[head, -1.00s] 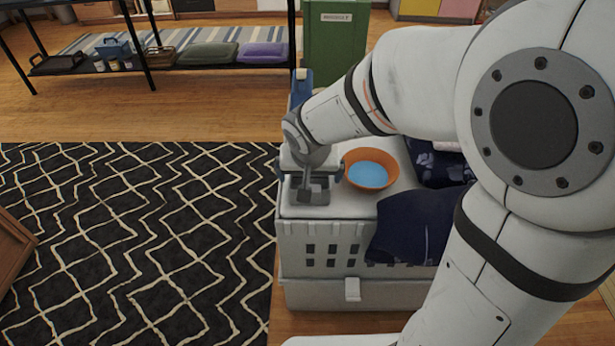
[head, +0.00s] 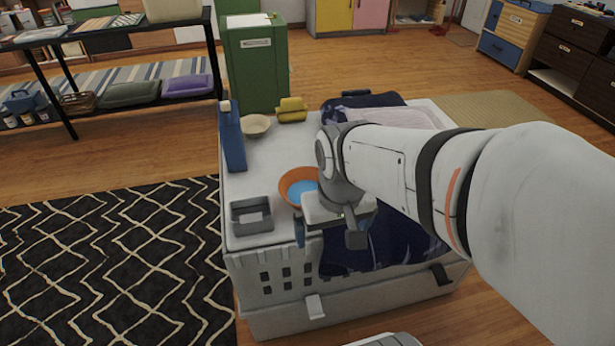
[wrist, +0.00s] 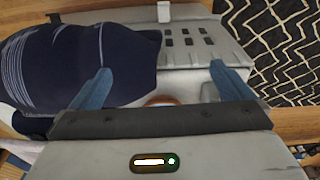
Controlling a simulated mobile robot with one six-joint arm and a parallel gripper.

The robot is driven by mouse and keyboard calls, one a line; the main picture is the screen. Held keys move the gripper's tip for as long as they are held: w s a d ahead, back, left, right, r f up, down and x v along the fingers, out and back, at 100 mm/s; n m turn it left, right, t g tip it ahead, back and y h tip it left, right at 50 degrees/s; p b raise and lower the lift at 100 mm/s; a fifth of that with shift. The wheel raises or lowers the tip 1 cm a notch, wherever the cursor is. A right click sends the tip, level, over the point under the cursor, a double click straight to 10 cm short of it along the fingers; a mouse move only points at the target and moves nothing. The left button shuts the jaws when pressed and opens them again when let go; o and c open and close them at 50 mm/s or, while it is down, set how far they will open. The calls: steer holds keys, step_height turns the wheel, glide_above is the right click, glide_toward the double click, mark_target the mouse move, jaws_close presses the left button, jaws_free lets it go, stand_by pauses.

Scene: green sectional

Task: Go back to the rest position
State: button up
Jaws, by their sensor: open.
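My gripper (head: 336,236) hangs in front of the orange bowl, over the front edge of the white crate (head: 290,290) and beside dark blue cloth (head: 385,240). In the wrist view its two blue fingers (wrist: 160,90) stand wide apart with nothing between them. The orange bowl (head: 290,182) with a blue inside sits on the crate top, partly hidden by my gripper. In the wrist view only a sliver of an orange rim (wrist: 160,100) shows. My arm reaches in from the right and covers part of the crate and cloth.
A grey open box (head: 251,217) stands at the crate's front left corner. A blue bottle (head: 232,140), a beige bowl (head: 256,126) and a yellow roll (head: 292,109) stand farther back. A green bin (head: 256,70) is behind the crate. The patterned rug (head: 110,260) to the left is clear.

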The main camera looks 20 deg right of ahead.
steer(key=shift+s+a, duration=0.15)
steer(key=shift+s, duration=0.25)
step_height(320, 180, up, 21)
steer(key=t+p, duration=0.1)
steer(key=p, duration=1.8)
steer(key=shift+r, duration=0.15)
